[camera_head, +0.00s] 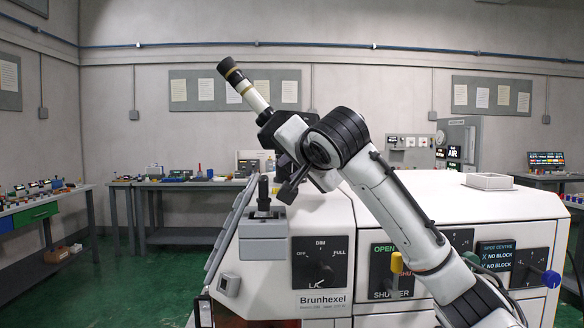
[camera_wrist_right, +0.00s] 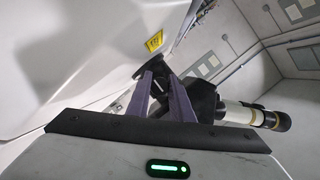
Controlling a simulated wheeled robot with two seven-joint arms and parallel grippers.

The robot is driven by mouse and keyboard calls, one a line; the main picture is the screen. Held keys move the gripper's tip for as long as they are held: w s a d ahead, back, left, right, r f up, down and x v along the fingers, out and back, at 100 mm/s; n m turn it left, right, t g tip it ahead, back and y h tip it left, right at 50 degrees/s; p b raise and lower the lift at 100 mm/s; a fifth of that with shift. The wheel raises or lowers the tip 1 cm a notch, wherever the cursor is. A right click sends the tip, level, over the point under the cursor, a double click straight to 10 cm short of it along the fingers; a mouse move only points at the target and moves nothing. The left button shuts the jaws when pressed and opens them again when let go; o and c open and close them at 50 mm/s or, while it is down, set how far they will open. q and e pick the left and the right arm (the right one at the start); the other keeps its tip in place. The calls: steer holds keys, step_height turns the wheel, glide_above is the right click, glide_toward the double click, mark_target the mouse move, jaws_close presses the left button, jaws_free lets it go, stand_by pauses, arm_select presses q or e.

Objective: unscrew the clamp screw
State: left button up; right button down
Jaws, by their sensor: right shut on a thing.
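My right gripper (camera_wrist_right: 158,82) shows its two purple-grey fingers in the wrist view. They are close together and shut on a small dark part (camera_wrist_right: 157,66), which looks like the clamp screw; its shape is mostly hidden by the fingers. Beside it a white tube (camera_head: 247,88) with a black end and gold rings sticks up at a slant; it also shows in the wrist view (camera_wrist_right: 250,115). In the head view my right arm's wrist covers the tube's lower end and the fingertips. My left gripper does not show.
The white machine (camera_head: 323,225) carries a panel of dials and coloured levers below my arm. A black-handled lever (camera_head: 264,192) stands on a grey block at the machine's left corner. A bench (camera_head: 190,183) with tools stands behind.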

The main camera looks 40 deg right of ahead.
steer(key=n+g+h, duration=0.1)
steer(key=n, duration=0.1)
steer(key=shift+f+n, duration=0.1)
steer(key=shift+n, duration=0.3)
steer(key=shift+n+g+h, duration=0.4)
steer(key=shift+n+h, duration=0.2)
steer(key=shift+n, duration=0.4)
steer(key=c, duration=1.6)
jaws_free()
